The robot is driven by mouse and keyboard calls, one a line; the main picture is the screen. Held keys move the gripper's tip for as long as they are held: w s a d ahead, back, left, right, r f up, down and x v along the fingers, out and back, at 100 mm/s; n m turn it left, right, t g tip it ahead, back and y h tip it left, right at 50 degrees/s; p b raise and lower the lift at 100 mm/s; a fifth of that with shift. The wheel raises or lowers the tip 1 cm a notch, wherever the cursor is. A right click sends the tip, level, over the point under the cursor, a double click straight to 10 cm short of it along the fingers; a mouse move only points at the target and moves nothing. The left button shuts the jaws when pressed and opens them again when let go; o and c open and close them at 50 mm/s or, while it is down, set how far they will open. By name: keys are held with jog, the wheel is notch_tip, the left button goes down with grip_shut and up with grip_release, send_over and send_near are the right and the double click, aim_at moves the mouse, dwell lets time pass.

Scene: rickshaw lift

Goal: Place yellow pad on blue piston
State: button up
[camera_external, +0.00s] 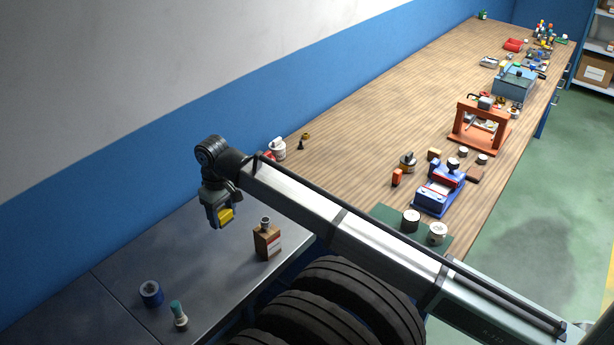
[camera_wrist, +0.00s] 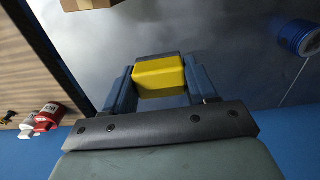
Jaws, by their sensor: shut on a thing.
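The yellow pad (camera_external: 226,215) is a small block held in my gripper (camera_external: 218,218), raised above the grey metal table. In the wrist view the pad (camera_wrist: 160,80) sits between the two blue-grey fingers of my gripper (camera_wrist: 158,88), which are shut on its sides. A blue cylinder (camera_external: 151,292) with a paler round end stands on the grey table, left of and nearer the camera than the gripper. It also shows at the upper right of the wrist view (camera_wrist: 298,38), apart from the pad. I cannot tell for sure that it is the blue piston.
A brown bottle-like can (camera_external: 267,242) stands right of my gripper. A small teal-topped item (camera_external: 178,314) is near the blue cylinder. Black tires (camera_external: 340,295) lie at the front. The wooden bench (camera_external: 400,95) holds a blue vise (camera_external: 440,190) and an orange press (camera_external: 480,127).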

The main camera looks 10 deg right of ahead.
aim_at(149, 288)
jog(key=s+a+r+n, duration=0.1)
jog(key=s+a+r, duration=0.1)
jog(key=s+a, duration=0.7)
jog(key=s+a+r, duration=0.3)
jog(key=s+a, duration=0.4)
jog(key=a, duration=0.4)
jog(key=shift+m, duration=0.7)
jog(key=f, duration=1)
jog(key=shift+s+d+f, duration=0.15)
jog(key=shift+s+f, duration=0.05)
jog(key=shift+f, duration=0.05)
jog(key=shift+f, duration=0.15)
jog(key=o, duration=1.1)
jog(key=shift+c, duration=0.2)
notch_tip(149, 288, up, 12)
jog(key=shift+r, duration=0.2)
